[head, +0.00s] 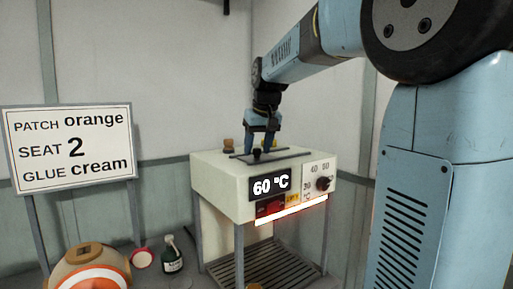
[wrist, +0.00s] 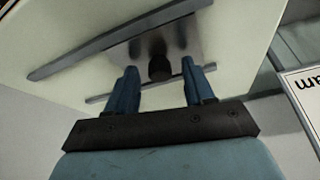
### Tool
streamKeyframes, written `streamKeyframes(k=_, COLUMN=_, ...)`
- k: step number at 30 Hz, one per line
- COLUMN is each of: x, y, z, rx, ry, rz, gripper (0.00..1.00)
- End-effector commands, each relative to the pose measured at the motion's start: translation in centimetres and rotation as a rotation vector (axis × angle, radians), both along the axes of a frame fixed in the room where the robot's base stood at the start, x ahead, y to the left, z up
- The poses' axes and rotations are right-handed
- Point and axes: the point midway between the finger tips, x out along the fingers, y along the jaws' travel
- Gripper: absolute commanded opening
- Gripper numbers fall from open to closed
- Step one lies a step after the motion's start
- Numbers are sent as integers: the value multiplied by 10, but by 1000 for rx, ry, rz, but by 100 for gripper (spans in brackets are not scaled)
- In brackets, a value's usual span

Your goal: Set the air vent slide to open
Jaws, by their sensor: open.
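The air vent slide is on top of the cream press (head: 210,185). In the wrist view its shiny plate (wrist: 187,40) lies between two grey rails (wrist: 110,42), and a dark round knob (wrist: 160,68) stands on it. The knob also shows in the head view (head: 257,155). My gripper (head: 262,147) points down over the press top. In the wrist view its two blue fingers (wrist: 159,76) are apart, one on each side of the knob, with gaps between. No open or shut marking on the slide is readable.
The press front has a 60 °C display (head: 270,187), a dial (head: 323,184) and a glowing strip below. A brown knob (head: 228,145) stands on the top's back left. A sign (head: 70,148), an orange-ringed ball (head: 88,270) and a dark bottle (head: 172,258) are at left.

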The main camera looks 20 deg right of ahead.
Motion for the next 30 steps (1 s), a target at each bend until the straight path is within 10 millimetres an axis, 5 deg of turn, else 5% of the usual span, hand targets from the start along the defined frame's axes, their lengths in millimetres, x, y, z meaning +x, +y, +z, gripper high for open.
streamKeyframes(k=11, x=2, y=0, z=-4, rx=0, ry=-1, rz=0, gripper=53)
streamKeyframes(k=27, x=2, y=1, z=-4, rx=0, ry=0, rz=1, gripper=1)
streamKeyframes(k=30, x=2, y=1, z=-4, rx=0, ry=0, rz=1, gripper=0)
